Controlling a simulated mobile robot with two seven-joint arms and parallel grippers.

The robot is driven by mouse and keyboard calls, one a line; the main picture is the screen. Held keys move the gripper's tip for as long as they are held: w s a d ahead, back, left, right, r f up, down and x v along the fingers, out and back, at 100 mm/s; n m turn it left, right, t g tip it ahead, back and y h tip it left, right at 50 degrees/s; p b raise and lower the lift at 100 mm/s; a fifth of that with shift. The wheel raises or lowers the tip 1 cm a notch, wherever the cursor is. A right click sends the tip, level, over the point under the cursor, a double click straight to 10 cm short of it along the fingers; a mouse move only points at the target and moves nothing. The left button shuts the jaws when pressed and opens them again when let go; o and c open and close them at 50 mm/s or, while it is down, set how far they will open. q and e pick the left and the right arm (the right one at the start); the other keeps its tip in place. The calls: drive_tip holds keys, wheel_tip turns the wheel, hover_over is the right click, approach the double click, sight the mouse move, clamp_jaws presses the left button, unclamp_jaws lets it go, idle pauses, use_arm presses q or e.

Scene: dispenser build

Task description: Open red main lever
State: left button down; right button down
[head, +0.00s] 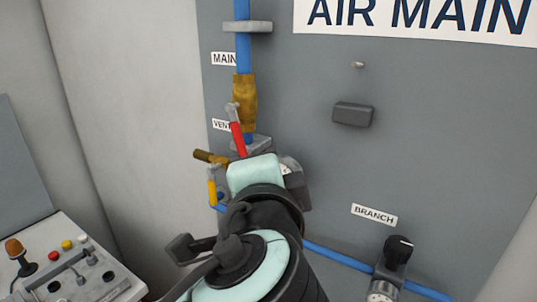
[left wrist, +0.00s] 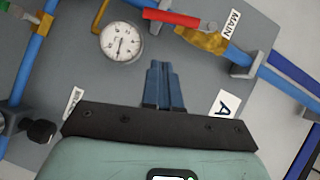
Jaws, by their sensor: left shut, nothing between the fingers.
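The red main lever (head: 238,138) hangs down from its pivot on the brass valve (head: 245,100) beside the MAIN and VENT labels. It points down and slightly right, roughly along the blue pipe. In the left wrist view the lever (left wrist: 172,17) is at the top edge, with the brass valve (left wrist: 203,40) to its right. My left gripper (left wrist: 162,68) is shut and empty, its fingertips apart from the lever in the picture. In the head view my left arm's wrist is just below the lever and hides the fingers. My right gripper is not in view.
A yellow lever (head: 212,188) sits left of my wrist. A round gauge (left wrist: 121,42) is left of my fingertips. A grey block (head: 352,114) and a black knob (head: 398,248) stick out from the panel. A control console (head: 75,270) stands at lower left.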

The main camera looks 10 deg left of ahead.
use_arm(q)
drive_tip(key=w+a+f, duration=0.2)
drive_tip(key=w+a, duration=0.2)
drive_tip(key=w, duration=0.3)
drive_tip(key=shift+w+a, duration=0.15)
drive_tip(key=shift+w, duration=0.1)
